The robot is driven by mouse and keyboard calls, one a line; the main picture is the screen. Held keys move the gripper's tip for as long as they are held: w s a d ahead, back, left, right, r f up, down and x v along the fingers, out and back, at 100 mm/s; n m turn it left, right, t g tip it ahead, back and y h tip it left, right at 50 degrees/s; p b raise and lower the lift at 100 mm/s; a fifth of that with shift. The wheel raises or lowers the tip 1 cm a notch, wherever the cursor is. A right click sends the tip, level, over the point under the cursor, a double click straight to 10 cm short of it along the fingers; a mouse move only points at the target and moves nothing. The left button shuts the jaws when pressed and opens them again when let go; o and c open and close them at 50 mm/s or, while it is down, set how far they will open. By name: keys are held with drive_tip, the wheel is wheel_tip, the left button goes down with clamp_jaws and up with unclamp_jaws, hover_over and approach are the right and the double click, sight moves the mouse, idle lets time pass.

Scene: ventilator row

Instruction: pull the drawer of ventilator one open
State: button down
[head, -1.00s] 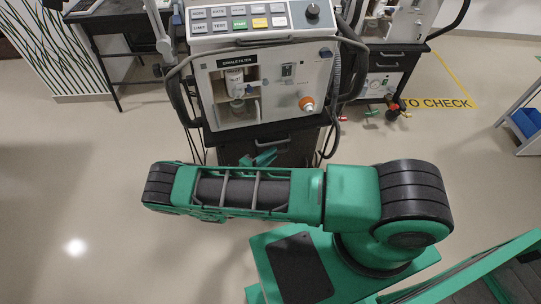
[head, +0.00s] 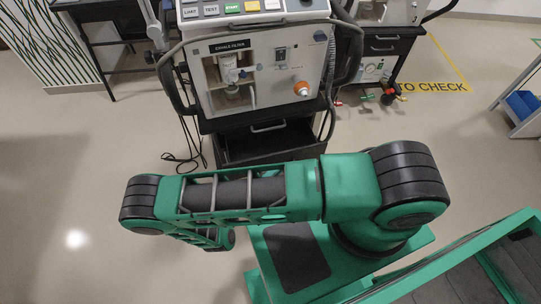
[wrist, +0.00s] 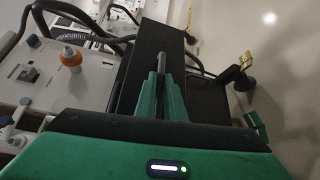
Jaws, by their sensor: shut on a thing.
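Ventilator one (head: 262,78), a white unit with an orange knob and several buttons, stands on a black cart ahead of me. The cart's lower drawer (head: 262,146) is pulled out toward me, with its dark inside showing below a light upper handle (head: 268,127). In the wrist view, the black drawer front (wrist: 150,40) lies at my green fingertips. My gripper (wrist: 161,82) is shut on the grey drawer handle (wrist: 166,63).
A dark table (head: 105,25) is at the back left. A loose cable (head: 185,160) lies on the floor left of the cart. A blue bin (head: 522,103) is at the far right. The left floor is clear.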

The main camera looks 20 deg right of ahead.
drive_tip(key=s, duration=0.6)
drive_tip(key=shift+a+f, duration=0.15)
drive_tip(key=shift+a, duration=0.2)
drive_tip(key=c, duration=1.8)
unclamp_jaws()
drive_tip(key=shift+c, duration=0.2)
drive_tip(key=shift+w, duration=0.1)
